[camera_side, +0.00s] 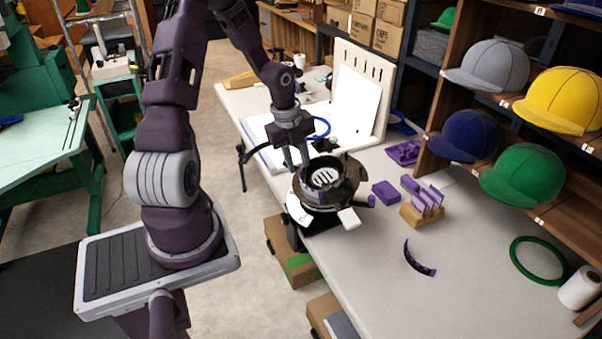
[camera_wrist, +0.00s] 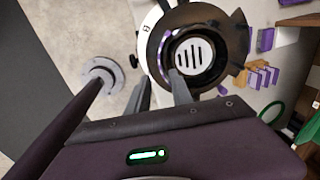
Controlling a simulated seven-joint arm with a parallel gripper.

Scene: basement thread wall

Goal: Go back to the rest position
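My gripper (camera_side: 297,160) is over the left rim of a round dark brown and black fixture (camera_side: 347,185) at the table's near-left edge, its fingers pointing down. In the wrist view the two fingers (camera_wrist: 160,82) are apart, with nothing seen between them. The fingertips overlap the fixture's pale rim there; whether they touch it I cannot tell. The fixture's slotted white centre (camera_wrist: 194,58) shows, with a purple curved piece (camera_wrist: 165,50) along its inner left side.
A white slotted panel (camera_side: 360,95) stands behind the fixture. To the right are a purple block (camera_side: 385,192), a wooden holder (camera_side: 422,215) with purple pieces, a dark curved strip (camera_side: 417,262) and a green ring (camera_side: 538,261). Cap shelves (camera_side: 500,100) bound the right. The front table is mostly clear.

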